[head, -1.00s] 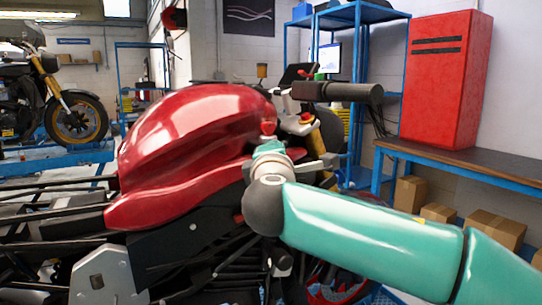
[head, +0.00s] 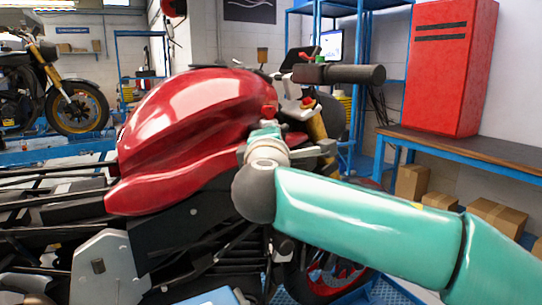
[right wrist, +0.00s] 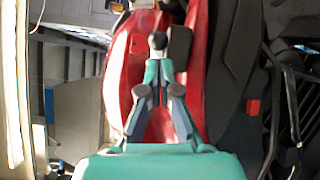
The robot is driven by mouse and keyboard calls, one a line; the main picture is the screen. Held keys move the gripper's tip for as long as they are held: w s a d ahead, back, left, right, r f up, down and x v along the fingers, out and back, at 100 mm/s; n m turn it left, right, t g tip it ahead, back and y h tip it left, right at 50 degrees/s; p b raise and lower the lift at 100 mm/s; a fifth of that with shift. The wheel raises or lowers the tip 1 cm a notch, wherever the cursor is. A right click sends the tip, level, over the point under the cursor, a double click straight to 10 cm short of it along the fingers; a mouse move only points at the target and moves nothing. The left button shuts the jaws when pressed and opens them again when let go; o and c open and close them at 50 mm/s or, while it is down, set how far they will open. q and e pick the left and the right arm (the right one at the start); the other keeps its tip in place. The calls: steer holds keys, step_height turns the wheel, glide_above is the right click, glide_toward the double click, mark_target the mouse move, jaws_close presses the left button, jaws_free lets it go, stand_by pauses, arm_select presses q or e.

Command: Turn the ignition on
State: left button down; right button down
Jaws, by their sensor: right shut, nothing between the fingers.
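The motorcycle with its red tank (head: 190,120) fills the middle of the head view. Its black handlebar grip (head: 345,75) is at the upper right of the tank, with a small red part (head: 307,103) below it. I cannot pick out the ignition key or switch for certain. My right gripper (head: 265,130) is beside the tank's front end, below the handlebar, partly hidden by its own wrist. In the right wrist view my right gripper (right wrist: 158,72) is shut and empty over the red bodywork (right wrist: 122,80). My left gripper is in neither view.
A workbench (head: 455,150) and red cabinet (head: 438,70) stand at the right, with cardboard boxes (head: 412,182) underneath. Blue shelving (head: 365,60) stands behind the handlebar. Another motorcycle (head: 72,100) is at the far left.

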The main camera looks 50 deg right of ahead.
steer(key=b+v, duration=0.1)
steer(key=v, duration=0.9)
steer(key=shift+s+f, duration=0.3)
steer(key=shift+s, duration=0.1)
steer(key=shift+a, duration=0.15)
